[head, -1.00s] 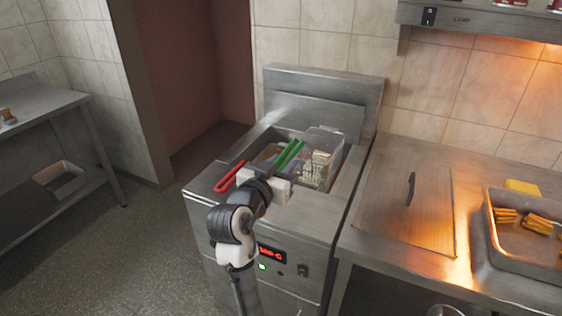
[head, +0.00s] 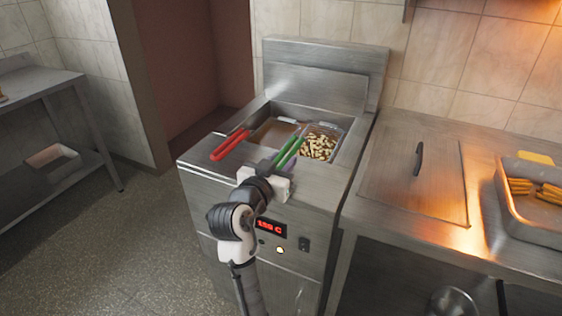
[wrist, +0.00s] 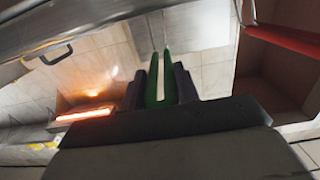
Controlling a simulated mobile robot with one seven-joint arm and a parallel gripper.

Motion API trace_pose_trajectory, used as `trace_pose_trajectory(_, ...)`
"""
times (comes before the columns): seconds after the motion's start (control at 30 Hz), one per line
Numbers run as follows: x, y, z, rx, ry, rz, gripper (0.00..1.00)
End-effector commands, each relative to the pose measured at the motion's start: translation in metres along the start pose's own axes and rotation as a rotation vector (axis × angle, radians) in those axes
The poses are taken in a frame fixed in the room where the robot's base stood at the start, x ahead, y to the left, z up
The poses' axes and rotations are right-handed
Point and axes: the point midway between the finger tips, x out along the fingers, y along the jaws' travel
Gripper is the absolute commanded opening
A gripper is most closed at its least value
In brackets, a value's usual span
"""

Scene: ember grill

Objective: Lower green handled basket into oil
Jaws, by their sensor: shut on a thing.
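The green-handled basket (head: 337,131) sits low in the right part of the fryer well, with pale cut pieces (head: 319,147) showing in it. Its green handle (head: 289,151) slants toward the fryer's front. My gripper (head: 270,166) is shut on this handle at the front edge of the well. The wrist view shows the green handle (wrist: 160,82) between my two dark fingers. The oil (head: 270,133) shows brown in the left part of the well. How deep the pieces sit in oil is hard to tell.
A red handle (head: 230,145) lies over the fryer's left front edge. The fryer's display (head: 270,227) reads about 159 C. A steel counter with a lidded section (head: 415,185) and a tray (head: 510,212) of golden food stands at right. Open floor lies at left.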

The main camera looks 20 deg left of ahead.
Motion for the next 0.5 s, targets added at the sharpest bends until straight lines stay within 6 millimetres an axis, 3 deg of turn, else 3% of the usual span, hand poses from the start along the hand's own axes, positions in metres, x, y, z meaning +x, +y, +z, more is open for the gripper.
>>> trace_pose_trajectory(0.5,-0.0002,-0.0001,0.0017,0.001,0.005,-0.001,0.00)
